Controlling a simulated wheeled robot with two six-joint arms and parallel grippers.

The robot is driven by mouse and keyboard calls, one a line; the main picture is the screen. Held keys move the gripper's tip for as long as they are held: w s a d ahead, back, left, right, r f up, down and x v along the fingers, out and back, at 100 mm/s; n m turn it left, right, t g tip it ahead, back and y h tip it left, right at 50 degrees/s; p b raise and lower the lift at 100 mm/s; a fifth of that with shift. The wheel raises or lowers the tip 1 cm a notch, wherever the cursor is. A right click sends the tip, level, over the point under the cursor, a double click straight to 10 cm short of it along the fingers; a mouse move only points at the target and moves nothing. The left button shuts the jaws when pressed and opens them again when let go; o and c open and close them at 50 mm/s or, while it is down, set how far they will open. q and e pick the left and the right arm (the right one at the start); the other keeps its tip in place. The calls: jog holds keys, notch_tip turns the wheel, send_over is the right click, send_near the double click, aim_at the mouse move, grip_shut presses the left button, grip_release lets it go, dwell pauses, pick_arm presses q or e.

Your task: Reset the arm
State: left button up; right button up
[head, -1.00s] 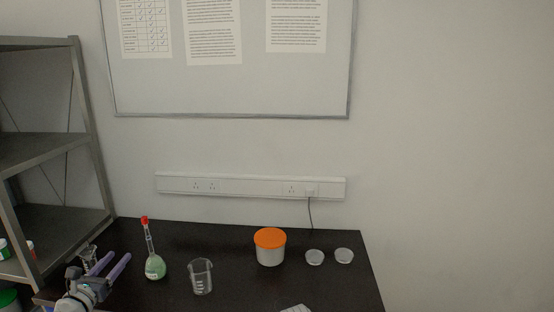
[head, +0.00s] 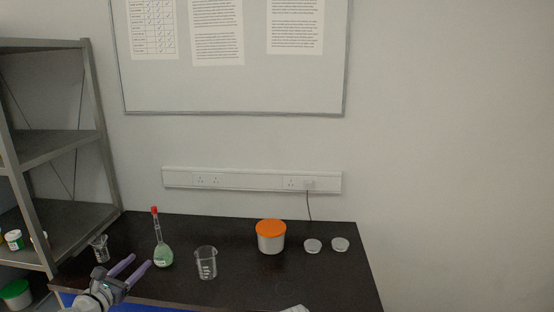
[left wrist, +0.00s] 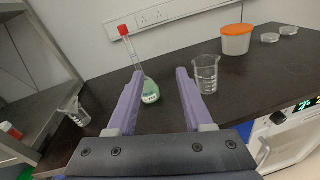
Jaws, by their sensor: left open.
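My left gripper (head: 134,268) is open and empty at the left front of the dark table (head: 330,285). Its two purple fingers also show in the left wrist view (left wrist: 160,75), spread apart. A flask of green liquid with a red stopper (head: 163,257) stands upright just beyond the fingers. It also shows in the left wrist view (left wrist: 150,92), partly behind the left finger. A clear beaker (head: 206,264) stands to the right of the flask. Another small beaker (head: 100,250) is at the table's left end. My right gripper is not in view.
A white tub with an orange lid (head: 270,243) and two small clear dishes (head: 313,245) (head: 340,244) stand at the back right. A metal shelf (head: 55,150) rises at the left, close to my gripper. The right front of the table is mostly clear.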

pick_arm(q)
jog(key=s+d+f+m+g+h+p, duration=0.15)
jog(key=d+f+m+g, duration=0.35)
jog(key=d+m, duration=0.5)
jog(key=s+d+f+m+g+h, duration=0.2)
jog(key=d+f+m+g, duration=0.4)
jog(key=d, duration=0.8)
jog(key=s+d+f+m+g+y+p, duration=0.1)
jog(key=s+d+f+m+g+y, duration=0.2)
jog(key=s+m, duration=0.4)
jog(key=s+d+f+m+g+y, duration=0.2)
jog(key=s+d+m+y, duration=0.3)
jog(key=s+m, duration=0.3)
jog(key=shift+d+f+m+g+p, duration=0.4)
jog(key=shift+m+g, duration=0.1)
jog(key=shift+m, duration=1.7)
jog(key=shift+y, duration=0.25)
